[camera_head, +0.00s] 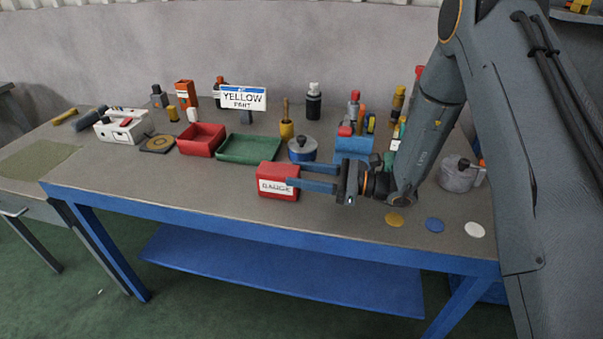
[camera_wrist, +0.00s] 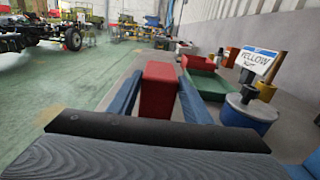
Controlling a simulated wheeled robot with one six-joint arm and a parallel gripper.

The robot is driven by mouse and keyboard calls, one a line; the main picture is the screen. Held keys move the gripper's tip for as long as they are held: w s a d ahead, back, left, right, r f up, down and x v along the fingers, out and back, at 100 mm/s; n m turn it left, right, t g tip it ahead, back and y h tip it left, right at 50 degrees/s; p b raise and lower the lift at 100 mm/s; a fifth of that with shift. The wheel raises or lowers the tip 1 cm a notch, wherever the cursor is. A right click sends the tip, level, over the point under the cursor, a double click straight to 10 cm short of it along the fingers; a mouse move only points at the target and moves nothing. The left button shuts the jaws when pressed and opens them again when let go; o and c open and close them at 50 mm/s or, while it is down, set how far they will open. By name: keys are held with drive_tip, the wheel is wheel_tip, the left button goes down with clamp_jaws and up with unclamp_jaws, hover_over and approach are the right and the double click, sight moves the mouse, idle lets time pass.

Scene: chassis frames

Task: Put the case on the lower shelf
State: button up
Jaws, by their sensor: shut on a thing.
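The case is a red box with a white "GAUGE" label (camera_head: 278,181), at the front middle of the bench top in the head view. My gripper (camera_head: 294,178) reaches it from the right, with its two blue fingers shut on the case. In the wrist view the red case (camera_wrist: 158,88) stands between the fingertips. I cannot tell whether its underside touches the bench. The lower shelf (camera_head: 285,272) is a blue board below the bench top, and its visible part is empty.
The bench top (camera_head: 215,190) has a blue front edge. Behind the case are a red tray (camera_head: 201,139), a green tray (camera_head: 249,148) and a blue pot with a lid (camera_head: 302,149). Coloured discs (camera_head: 435,225) lie at the right front. A bench leg (camera_head: 112,250) stands left of the shelf.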

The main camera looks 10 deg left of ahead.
drive_tip(key=shift+f, duration=0.2)
drive_tip(key=o, duration=1.5)
drive_tip(key=shift+c, duration=0.2)
drive_tip(key=shift+r, duration=0.1)
